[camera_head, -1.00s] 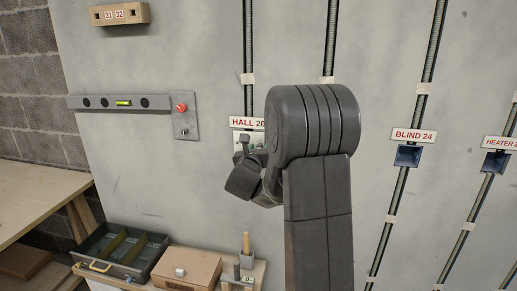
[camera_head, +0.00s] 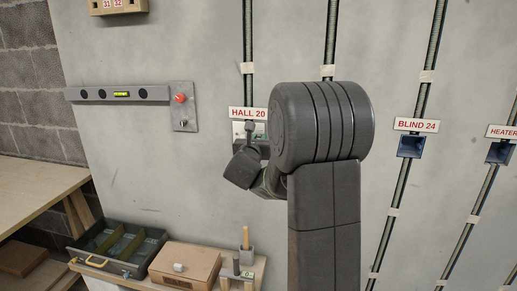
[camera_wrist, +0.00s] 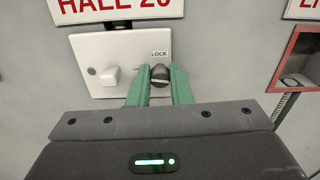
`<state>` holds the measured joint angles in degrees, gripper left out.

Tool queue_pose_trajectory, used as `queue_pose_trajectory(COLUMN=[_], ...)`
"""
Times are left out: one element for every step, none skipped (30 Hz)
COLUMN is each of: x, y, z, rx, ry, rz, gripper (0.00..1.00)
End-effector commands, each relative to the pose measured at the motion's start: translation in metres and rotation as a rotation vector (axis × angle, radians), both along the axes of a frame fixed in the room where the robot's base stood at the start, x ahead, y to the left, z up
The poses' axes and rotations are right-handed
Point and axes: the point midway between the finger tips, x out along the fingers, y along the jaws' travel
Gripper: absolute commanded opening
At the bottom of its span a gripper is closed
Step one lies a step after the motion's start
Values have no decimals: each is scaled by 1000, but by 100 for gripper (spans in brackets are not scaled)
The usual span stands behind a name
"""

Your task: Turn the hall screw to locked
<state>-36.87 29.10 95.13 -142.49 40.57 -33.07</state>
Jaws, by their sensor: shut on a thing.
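The hall screw (camera_wrist: 159,75) is a dark round knob on a white switch plate (camera_wrist: 96,52) under the HALL 20 sign (camera_wrist: 115,8). LOCK is printed above the screw, and another label to its left is partly covered. My gripper (camera_wrist: 160,73) has its green fingers on both sides of the screw, shut on it. The slot's exact angle is hard to tell. In the head view the HALL 20 sign (camera_head: 248,113) shows, but my arm hides most of the plate.
A white rocker (camera_wrist: 111,76) sits left of the screw. A red-framed box (camera_wrist: 300,58) is at the right. In the head view, a spirit level (camera_head: 120,94) and red button (camera_head: 180,98) are left on the wall. An open drawer (camera_head: 135,268) and wooden box (camera_head: 186,265) stand below.

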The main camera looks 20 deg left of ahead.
Motion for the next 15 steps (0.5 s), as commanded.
queue_pose_trajectory(x=[0,0,0,0,0,0,0,0,0,0,0,0,0,0,0], y=[0,0,0,0,0,0,0,0,0,0,0,0,0,0,0], z=[-8,-9,-9,-9,-10,-9,-9,-9,-9,-9,-9,-9,-9,-9,-9], rx=[38,62,94,119,143,177,203,228,260,286,311,346,371,396,432], ry=[4,10,16,22,29,37,43,50,57,64,70,78,84,90,100], rz=[0,0,1,0,1,0,1,1,1,1,2,1,1,2,2], gripper=[0,0,0,0,0,0,0,0,0,0,0,0,0,0,0])
